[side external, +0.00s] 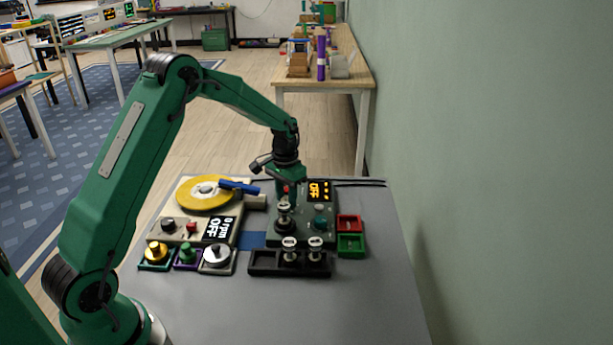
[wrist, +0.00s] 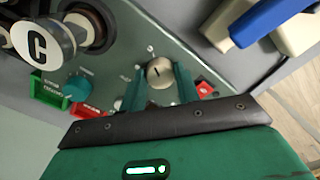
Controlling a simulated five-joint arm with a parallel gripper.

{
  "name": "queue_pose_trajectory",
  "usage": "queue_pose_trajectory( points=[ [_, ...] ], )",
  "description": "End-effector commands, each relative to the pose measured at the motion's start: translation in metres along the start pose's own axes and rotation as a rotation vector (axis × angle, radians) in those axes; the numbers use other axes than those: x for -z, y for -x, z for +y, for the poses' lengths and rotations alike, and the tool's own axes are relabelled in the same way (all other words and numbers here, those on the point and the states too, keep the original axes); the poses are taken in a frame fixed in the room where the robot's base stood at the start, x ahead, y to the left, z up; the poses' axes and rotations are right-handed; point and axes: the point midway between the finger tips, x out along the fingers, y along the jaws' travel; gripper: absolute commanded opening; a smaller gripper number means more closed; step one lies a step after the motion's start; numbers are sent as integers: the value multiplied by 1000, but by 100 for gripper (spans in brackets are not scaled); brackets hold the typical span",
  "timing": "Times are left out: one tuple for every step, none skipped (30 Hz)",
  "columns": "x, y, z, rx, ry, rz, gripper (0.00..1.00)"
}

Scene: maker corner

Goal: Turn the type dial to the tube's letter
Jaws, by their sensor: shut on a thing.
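The green tester panel (side external: 300,236) stands on the grey table. In the wrist view, a round silver knob with a dark pointer line, which appears to be the type dial (wrist: 159,72), sits between my two green fingertips. My gripper (wrist: 158,84) is shut on it; in the side view my gripper (side external: 286,186) reaches down at the tester's back. A tube with a white top marked with a black C (wrist: 36,44) shows at upper left in the wrist view. A tube (side external: 284,213) stands upright in the tester. The dial's letters are too small to read.
A teal knob (side external: 320,223) is beside the socketed tube. A black rack (side external: 262,263) holds two tubes in front. Red (side external: 348,222) and green (side external: 351,245) trays stand right. A beige device with a yellow disc (side external: 205,192) stands left.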

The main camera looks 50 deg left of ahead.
Motion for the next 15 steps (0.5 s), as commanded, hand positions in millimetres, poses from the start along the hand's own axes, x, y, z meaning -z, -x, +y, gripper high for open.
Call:
queue_pose_trajectory(
  points=[
    [-4,-2,-4,-2,-5,-12,9],
    [-4,-2,-4,-2,-11,-12,9],
    [-4,-2,-4,-2,-19,-13,9],
    [-4,-2,-4,-2,-24,-13,9],
    [-4,-2,-4,-3,-28,-13,9],
    [-4,-2,-4,-3,-31,-13,9],
    [-4,-2,-4,-3,-33,-14,9],
    [-4,-3,-4,-3,-34,-14,9],
    [-4,-3,-4,-3,-34,-14,9],
    [-4,-3,-4,-3,-34,-14,9],
    [-4,-3,-4,-3,-34,-14,9],
    [-4,-3,-4,-3,-34,-14,9],
    [-4,-3,-4,-3,-34,-14,9],
    [-4,-3,-4,-3,-34,-14,9],
    [-4,-3,-4,-3,-34,-14,9]
  ],
)
